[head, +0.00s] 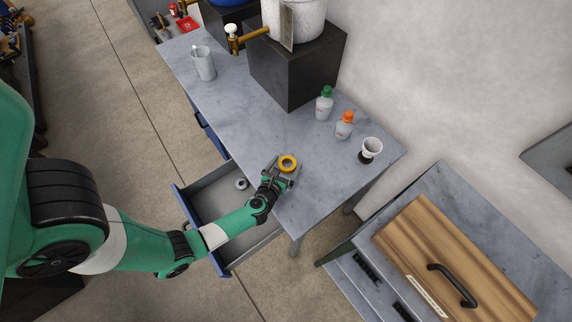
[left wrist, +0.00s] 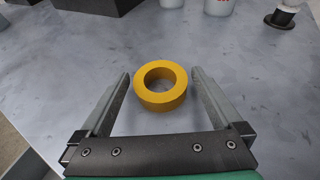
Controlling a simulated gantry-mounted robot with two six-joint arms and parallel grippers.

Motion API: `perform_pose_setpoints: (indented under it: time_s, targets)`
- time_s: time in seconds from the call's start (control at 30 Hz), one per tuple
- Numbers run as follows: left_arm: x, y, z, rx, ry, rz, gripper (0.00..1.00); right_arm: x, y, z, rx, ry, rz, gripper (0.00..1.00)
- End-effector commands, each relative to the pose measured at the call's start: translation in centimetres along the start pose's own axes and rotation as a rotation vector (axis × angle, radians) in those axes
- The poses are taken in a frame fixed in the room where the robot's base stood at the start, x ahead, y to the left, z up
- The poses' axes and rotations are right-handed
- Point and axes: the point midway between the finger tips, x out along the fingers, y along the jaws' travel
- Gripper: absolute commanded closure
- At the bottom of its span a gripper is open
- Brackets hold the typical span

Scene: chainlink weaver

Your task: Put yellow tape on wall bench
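The yellow tape (head: 288,162) is a ring lying flat on the grey bench top (head: 240,115) against the wall. In the left wrist view the yellow tape (left wrist: 160,85) sits between the two fingers. My left gripper (head: 283,170) is over the bench near its front edge. It also shows in the left wrist view (left wrist: 160,82), open, with a gap between each finger and the tape. The fingers reach to either side of the tape. My right gripper is not in view.
An open drawer (head: 215,195) below the bench holds a small grey ring (head: 241,184). A black block (head: 290,75) and a mug (head: 203,63) stand farther left.

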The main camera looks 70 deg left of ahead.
Motion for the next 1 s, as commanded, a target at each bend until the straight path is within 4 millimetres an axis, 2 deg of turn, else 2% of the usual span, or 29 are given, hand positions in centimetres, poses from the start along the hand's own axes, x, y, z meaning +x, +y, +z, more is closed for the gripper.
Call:
perform_pose_setpoints:
  time_s: [0.17,0.23,0.53,0.7,0.83,1.0]
  targets:
    - [-0.3,0.0,0.4,0.001,0.0,-0.001,0.0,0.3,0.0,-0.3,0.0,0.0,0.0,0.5]
    - [-1.2,-0.1,0.3,0.002,0.002,-0.003,0.0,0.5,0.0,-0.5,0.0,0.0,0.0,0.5]
    - [-8.5,-0.2,0.4,0.006,0.001,-0.008,0.0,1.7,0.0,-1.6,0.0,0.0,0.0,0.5]
    - [-11.2,-0.2,0.3,0.004,0.001,-0.006,0.0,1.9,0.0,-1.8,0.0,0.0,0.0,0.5]
    - [-12.0,0.0,0.3,0.001,0.0,-0.002,0.0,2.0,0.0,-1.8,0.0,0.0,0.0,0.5]
    - [-12.2,0.0,0.2,0.0,0.0,0.0,0.0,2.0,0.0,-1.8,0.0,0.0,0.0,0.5]
